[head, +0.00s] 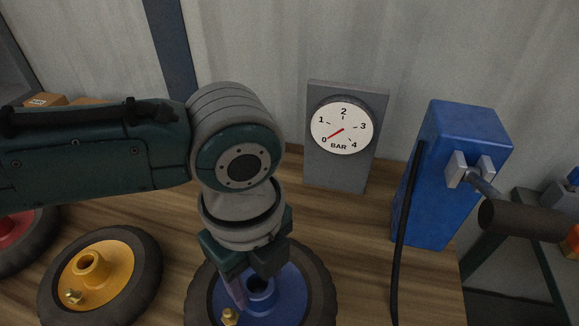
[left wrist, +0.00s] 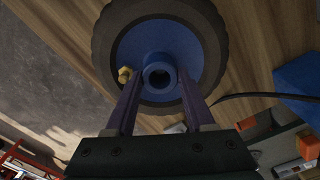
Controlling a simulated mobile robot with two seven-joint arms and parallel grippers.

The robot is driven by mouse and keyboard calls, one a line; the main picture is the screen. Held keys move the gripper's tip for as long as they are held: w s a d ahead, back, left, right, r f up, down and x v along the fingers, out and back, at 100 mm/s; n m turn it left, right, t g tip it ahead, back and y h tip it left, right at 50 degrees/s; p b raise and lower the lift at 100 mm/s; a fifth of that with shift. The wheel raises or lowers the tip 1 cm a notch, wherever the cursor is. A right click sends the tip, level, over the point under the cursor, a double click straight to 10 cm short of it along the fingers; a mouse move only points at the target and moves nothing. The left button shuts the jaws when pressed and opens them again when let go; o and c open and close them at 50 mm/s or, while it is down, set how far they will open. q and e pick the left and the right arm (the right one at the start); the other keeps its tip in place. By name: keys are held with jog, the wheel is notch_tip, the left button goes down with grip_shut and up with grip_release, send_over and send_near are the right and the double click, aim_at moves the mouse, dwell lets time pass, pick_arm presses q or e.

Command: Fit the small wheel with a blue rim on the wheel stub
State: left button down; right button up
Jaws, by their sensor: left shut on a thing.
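The blue-rimmed wheel (head: 290,296) has a dark tyre, a raised blue hub with a round bore, and a brass valve (head: 229,316). It is at the bottom middle of the head view, over the wooden bench, partly hidden by my left gripper (head: 249,285). In the left wrist view the wheel (left wrist: 205,50) faces the camera, and the fingers of my left gripper (left wrist: 157,82) are shut on either side of its hub. I cannot tell whether the tyre touches the bench. I cannot make out the wheel stub. My right gripper is not in view.
A yellow-rimmed wheel (head: 115,262) lies to the left on the bench (head: 400,215), with a red-rimmed wheel (head: 12,240) beyond it. A grey pressure gauge (head: 340,170) stands at the back. A blue box (head: 430,200) with a black hose (head: 402,240) stands at the right.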

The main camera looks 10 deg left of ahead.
pick_arm(q)
jog(key=shift+f+b, duration=0.7)
jog(key=shift+f, duration=0.25)
jog(key=shift+c, duration=2.1)
grip_release()
jog(key=shift+w, duration=0.1)
jog(key=shift+o, duration=1.2)
jog(key=shift+f, duration=0.1)
notch_tip(320, 180, up, 10)
jog(key=p, duration=0.2)
